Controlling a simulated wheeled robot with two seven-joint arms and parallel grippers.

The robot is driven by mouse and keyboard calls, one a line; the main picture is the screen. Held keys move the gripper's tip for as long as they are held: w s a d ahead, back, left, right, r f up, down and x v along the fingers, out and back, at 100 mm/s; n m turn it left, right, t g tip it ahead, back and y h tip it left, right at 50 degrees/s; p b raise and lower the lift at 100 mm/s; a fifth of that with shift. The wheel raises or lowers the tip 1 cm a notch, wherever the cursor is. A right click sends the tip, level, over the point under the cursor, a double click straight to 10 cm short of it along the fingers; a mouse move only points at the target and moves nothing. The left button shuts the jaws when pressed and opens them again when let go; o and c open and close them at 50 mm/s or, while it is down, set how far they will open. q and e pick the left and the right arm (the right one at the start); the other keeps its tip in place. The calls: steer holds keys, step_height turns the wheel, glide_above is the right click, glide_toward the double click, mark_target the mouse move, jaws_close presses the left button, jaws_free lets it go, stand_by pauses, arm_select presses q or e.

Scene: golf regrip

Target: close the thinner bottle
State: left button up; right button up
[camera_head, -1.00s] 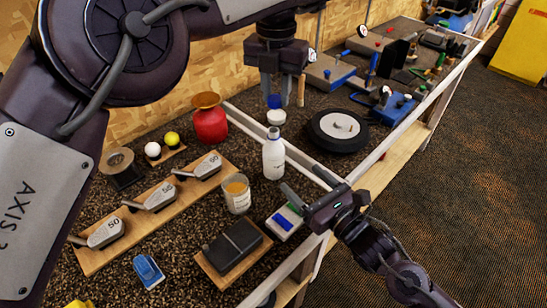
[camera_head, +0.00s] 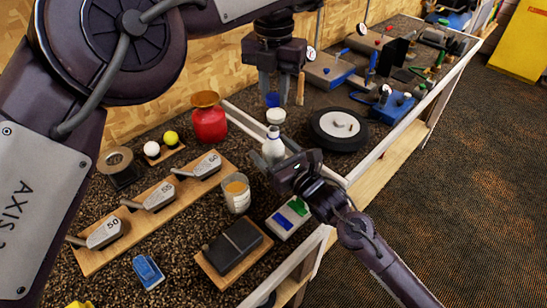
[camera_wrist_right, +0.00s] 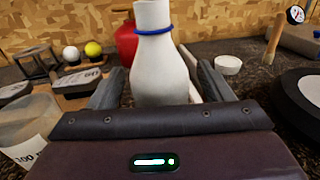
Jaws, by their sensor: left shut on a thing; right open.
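The thinner bottle (camera_head: 272,147) is white and stands upright on the dark speckled bench. My left gripper (camera_head: 273,90) is shut on a small blue cap (camera_head: 272,100), above and behind the bottle in the head view.
A white round piece (camera_head: 276,116) lies behind the bottle. A red container (camera_head: 209,124), a jar (camera_head: 236,193) and a black wheel (camera_head: 338,130) stand around it. A white-and-blue box (camera_head: 288,217) is in front. A pale rail (camera_head: 240,118) runs behind.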

steer(key=c, duration=1.5)
arm_select(q)
glide_above(274, 128)
steer(key=shift+f, duration=2.5)
arm_select(e)
steer(key=shift+o, duration=0.2)
arm_select(q)
steer(key=shift+f, duration=0.1)
steer(key=shift+w+f, duration=0.1)
steer(key=shift+f, duration=0.7)
steer(key=shift+f, duration=0.55)
